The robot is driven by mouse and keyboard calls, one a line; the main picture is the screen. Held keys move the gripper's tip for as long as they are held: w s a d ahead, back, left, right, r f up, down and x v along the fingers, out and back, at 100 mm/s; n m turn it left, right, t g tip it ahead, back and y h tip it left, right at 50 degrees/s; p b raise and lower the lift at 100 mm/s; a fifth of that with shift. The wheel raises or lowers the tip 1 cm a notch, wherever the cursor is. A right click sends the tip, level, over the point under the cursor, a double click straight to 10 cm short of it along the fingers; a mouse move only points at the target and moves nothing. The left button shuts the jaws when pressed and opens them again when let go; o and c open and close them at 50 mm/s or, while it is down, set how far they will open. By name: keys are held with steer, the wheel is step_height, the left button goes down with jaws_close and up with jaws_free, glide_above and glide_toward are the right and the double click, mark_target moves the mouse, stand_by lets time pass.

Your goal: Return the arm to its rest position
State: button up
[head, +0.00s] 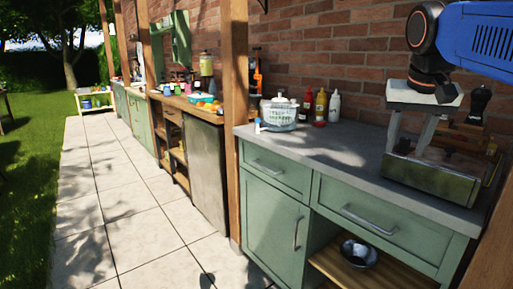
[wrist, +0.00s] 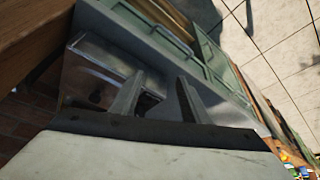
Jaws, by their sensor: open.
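My gripper (head: 408,150) is at the right of the head view, pointing down over the grey counter (head: 350,146). Its two fingers are apart, with nothing seen between them. My blue arm comes in from the upper right. No rest position is marked in either view.
A clear salad spinner (head: 279,114), a red bottle (head: 308,105), a yellow bottle (head: 321,104) and a white bottle (head: 334,107) stand along the brick wall. A pepper mill (head: 478,105) stands at right. A wooden post (head: 235,75) rises left of the counter. The mid-counter is clear.

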steer(key=s+a+f+n, duration=0.1)
steer(key=s+a+f, duration=0.1)
steer(key=s+f, duration=0.3)
steer(key=s+a+f+n+y, duration=0.1)
steer(key=s+f, duration=0.5)
steer(key=f, duration=0.8)
steer(key=s+a+f+n, duration=0.2)
steer(key=s+f, duration=0.3)
steer(key=f, duration=0.5)
steer(key=shift+s+a+t+y, duration=0.3)
steer(key=shift+s+t+y, duration=0.1)
